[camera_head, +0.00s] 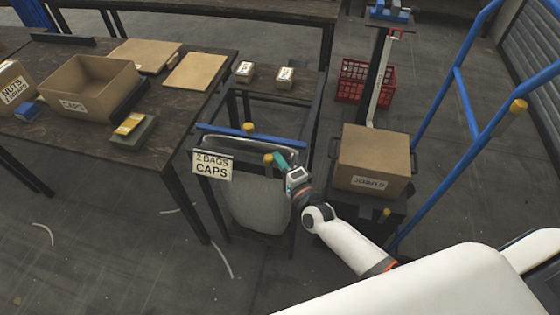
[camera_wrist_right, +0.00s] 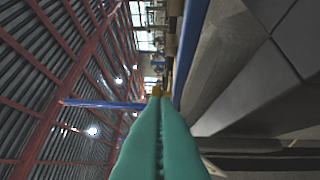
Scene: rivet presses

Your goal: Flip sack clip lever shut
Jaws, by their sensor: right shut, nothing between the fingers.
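A pale grey sack (camera_head: 258,205) hangs in a dark stand, with a sign (camera_head: 212,165) reading "2 BAGS CAPS" at its upper left. A blue bar (camera_head: 225,131) with a yellow knob (camera_head: 248,127) runs along the back of the sack mouth. A second yellow knob (camera_head: 268,158) is at the front of the mouth. My right gripper (camera_head: 279,160) has its green fingers shut and empty, with the tips close beside this front knob. In the right wrist view the shut fingers (camera_wrist_right: 158,100) partly cover a yellow knob (camera_wrist_right: 157,89); contact is unclear. My left gripper is out of view.
A cardboard box (camera_head: 375,150) sits on a dark cart right of the stand, near a blue rail (camera_head: 440,125). A red crate (camera_head: 350,78) is behind. A table at left holds a CAPS box (camera_head: 100,105). Small boxes (camera_head: 285,75) stand behind the sack.

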